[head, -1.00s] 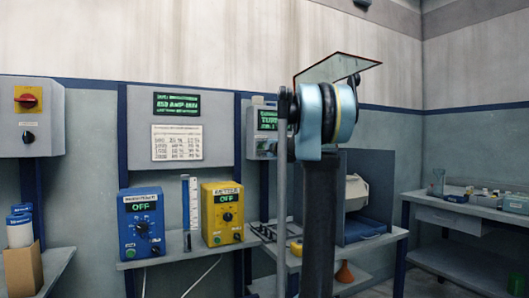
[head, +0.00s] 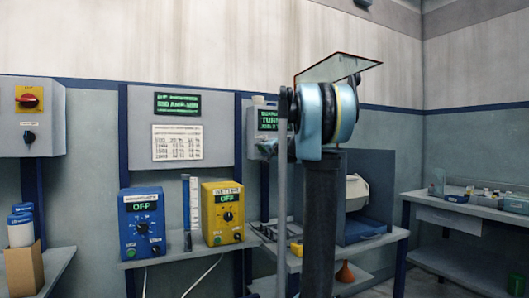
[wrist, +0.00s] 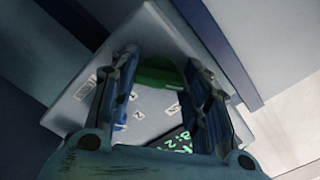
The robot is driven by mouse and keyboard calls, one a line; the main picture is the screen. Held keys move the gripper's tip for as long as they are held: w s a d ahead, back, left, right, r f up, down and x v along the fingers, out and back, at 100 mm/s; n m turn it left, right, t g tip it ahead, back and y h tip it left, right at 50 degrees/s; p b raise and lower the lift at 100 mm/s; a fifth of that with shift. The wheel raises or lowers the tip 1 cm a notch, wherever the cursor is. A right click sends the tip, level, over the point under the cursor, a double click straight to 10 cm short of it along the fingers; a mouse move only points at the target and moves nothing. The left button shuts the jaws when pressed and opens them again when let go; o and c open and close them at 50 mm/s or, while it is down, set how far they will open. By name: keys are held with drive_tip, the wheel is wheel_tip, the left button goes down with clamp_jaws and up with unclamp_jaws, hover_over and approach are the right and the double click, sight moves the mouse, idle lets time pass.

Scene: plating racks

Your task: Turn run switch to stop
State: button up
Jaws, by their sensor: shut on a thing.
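In the wrist view a grey control box (wrist: 80,110) fills the middle, tilted in the picture, with small white labels, some marked with digits. A lit green display (wrist: 176,141) is on its face. My gripper (wrist: 160,62) has its two fingers on either side of a green piece, the run switch (wrist: 160,77), and is shut on it. The fingers hide part of the switch, and I cannot read its position. In the head view the box with its green display (head: 268,120) stands partly behind my arm; my gripper (head: 266,149) shows small below the display.
A blue unit (head: 142,225) and a yellow unit (head: 223,213), both reading OFF, stand on the shelf to the left. A grey box with a red switch (head: 28,98) is on the far-left wall. A bench (head: 450,207) with small items stands at right.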

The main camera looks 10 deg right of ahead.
drive_tip(key=shift+d+f, duration=0.1)
idle(0.3)
drive_tip(key=o, duration=1.1)
drive_tip(key=shift+f, duration=0.1)
drive_tip(key=shift+c, duration=0.2)
drive_tip(key=shift+s+d, duration=0.1)
drive_tip(key=shift+s, duration=0.3)
drive_tip(key=v, duration=1.1)
